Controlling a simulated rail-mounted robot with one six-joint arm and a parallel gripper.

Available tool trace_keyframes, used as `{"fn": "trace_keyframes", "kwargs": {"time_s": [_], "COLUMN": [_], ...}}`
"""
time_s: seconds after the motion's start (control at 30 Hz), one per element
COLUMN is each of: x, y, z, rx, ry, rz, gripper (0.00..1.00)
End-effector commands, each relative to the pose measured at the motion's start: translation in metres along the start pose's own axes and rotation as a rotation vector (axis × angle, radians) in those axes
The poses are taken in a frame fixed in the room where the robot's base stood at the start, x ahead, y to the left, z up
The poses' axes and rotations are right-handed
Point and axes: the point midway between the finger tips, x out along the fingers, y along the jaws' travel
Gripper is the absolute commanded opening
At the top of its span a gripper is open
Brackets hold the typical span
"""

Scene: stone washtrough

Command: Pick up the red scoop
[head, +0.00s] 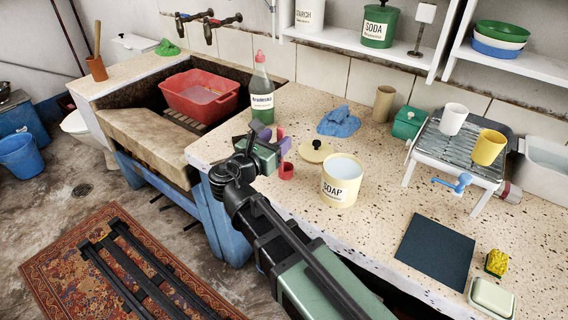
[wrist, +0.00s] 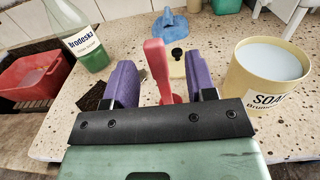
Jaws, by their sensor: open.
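The red scoop stands on the speckled stone counter, its small bowl (head: 287,172) low beside my gripper in the head view. In the wrist view its upright handle (wrist: 157,68) rises between the two purple fingers. My gripper (head: 279,140) is open, with one finger on each side of the handle. In the wrist view a gap shows on both sides of the handle between the fingers (wrist: 160,80). The dark plate of my gripper hides the lower part of the scoop there.
A cream SOAP tin (head: 341,182) stands close right of the scoop, its lid (head: 316,151) behind. A green bottle (head: 262,95) stands behind my gripper. A blue cloth (head: 338,122) lies farther back. A red basin (head: 200,94) sits in the trough at left.

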Motion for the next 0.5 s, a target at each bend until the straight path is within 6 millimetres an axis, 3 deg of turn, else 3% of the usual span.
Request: {"fn": "trace_keyframes", "kwargs": {"time_s": [0.17, 0.4, 0.5], "x": [0.011, 0.051, 0.052], "y": [0.001, 0.004, 0.003], "z": [0.0, 0.0, 0.0], "rx": [0.001, 0.001, 0.001], "ry": [0.001, 0.001, 0.001], "rz": [-0.003, -0.002, 0.0], "gripper": [0.51, 0.51, 0.51]}}
